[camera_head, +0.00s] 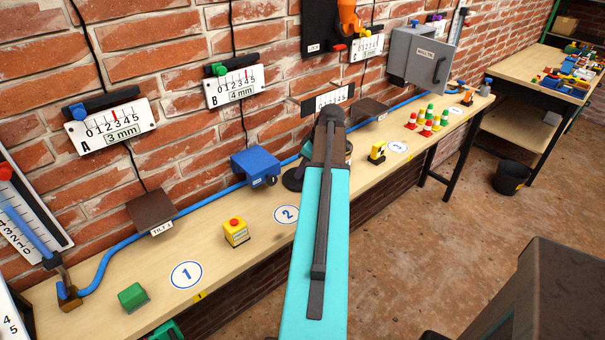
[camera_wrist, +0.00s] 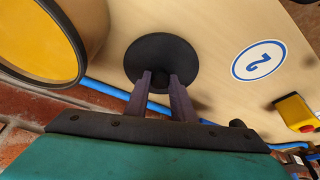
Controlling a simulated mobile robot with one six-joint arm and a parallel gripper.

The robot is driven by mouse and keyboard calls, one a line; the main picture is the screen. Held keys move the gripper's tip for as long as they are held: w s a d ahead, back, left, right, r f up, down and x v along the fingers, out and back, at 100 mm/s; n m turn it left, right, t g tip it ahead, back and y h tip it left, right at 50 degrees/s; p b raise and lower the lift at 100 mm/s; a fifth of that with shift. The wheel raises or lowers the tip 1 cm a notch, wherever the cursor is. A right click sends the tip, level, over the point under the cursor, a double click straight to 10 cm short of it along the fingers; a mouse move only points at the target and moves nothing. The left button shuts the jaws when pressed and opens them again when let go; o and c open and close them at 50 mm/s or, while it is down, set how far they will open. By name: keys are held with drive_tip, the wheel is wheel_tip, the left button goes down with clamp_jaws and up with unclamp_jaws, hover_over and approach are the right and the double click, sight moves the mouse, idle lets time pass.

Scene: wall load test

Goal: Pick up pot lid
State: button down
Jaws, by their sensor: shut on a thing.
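The pot lid (camera_wrist: 165,48) is a round black disc with a small dark knob, seen in the wrist view over the light wooden bench. My gripper (camera_wrist: 160,78) has its two dark fingers shut on the knob, one on each side. In the head view a dark round edge, seemingly the lid (camera_head: 292,180), shows just left of my arm near the circle marked 2. My arm hides the rest of it and the fingertips there. I cannot tell whether the lid touches the bench.
A large round yellow thing with a dark rim (camera_wrist: 35,40) is close by in the wrist view. A blue box (camera_head: 254,166), a yellow block with a red button (camera_head: 236,232) and a blue hose (camera_head: 195,205) are along the bench. Small cones (camera_head: 428,122) stand farther right.

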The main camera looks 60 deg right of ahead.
drive_tip(key=shift+r, duration=0.1)
drive_tip(key=shift+r+b, duration=0.6)
drive_tip(key=shift+r, duration=0.85)
drive_tip(key=shift+s+r, duration=0.2)
drive_tip(key=shift+s, duration=0.05)
drive_tip(key=s+a+b, duration=0.1)
drive_tip(key=s+a, duration=0.1)
drive_tip(key=s, duration=0.5)
drive_tip(key=s+a+r+b, duration=0.1)
drive_tip(key=s+a+b, duration=0.1)
drive_tip(key=s, duration=0.5)
drive_tip(key=shift+s+a+r, duration=0.25)
drive_tip(key=shift+s+a, duration=0.05)
drive_tip(key=shift+a, duration=0.35)
